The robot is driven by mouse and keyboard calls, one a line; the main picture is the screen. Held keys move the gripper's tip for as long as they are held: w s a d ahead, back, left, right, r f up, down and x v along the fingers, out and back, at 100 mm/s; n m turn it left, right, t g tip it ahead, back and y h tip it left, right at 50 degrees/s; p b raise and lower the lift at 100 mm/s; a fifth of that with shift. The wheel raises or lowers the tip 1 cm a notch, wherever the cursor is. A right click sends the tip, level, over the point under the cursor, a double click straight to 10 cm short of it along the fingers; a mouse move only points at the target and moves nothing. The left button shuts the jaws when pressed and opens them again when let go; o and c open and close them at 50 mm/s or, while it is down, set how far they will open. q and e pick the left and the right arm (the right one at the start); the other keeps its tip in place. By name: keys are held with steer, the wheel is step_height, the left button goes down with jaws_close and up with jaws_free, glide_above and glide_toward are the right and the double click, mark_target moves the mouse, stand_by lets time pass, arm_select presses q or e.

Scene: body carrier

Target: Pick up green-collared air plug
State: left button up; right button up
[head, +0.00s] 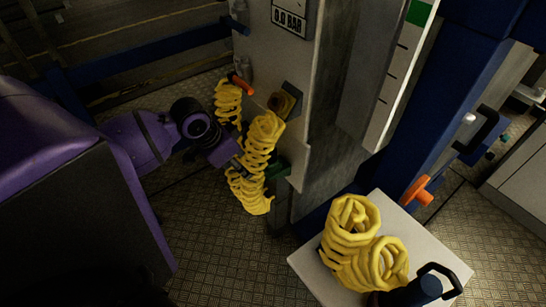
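Yellow coiled air hoses hang at the front of a grey panel (265,55) in the head view. A dark green part (278,171) shows at the right side of the larger hanging coil (262,135); I cannot tell for sure that it is the green-collared plug. My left gripper (238,163), on the purple arm from the left, is at the left side of this coil, close to or touching it. Its fingertips are small, dark and partly lost against the coil, so its opening is unclear. My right gripper is not in view.
A smaller yellow coil (228,100) with an orange-ended part (241,85) hangs behind. A white-topped stand (310,262) at lower right carries more yellow coil (350,230) and a dark cylinder with a black handle (425,288). A blue post (440,110) rises at right. An orange part (418,191) sticks out near its base.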

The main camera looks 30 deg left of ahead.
mark_target(266, 150)
arm_select(q)
steer(key=w+d, duration=0.1)
steer(key=w, duration=0.2)
steer(key=w+d, duration=0.1)
steer(key=w, duration=0.2)
steer(key=w+d, duration=0.1)
steer(key=w, duration=0.1)
steer(key=shift+w+d, duration=0.35)
steer(key=shift+w, duration=0.05)
steer(key=shift+w+d+f, duration=0.2)
steer(key=shift+w+f, duration=0.15)
steer(key=shift+f, duration=0.1)
steer(key=shift+w+d+f, duration=0.15)
steer(key=shift+w+f, duration=0.2)
steer(key=shift+f, duration=0.6)
jaws_close()
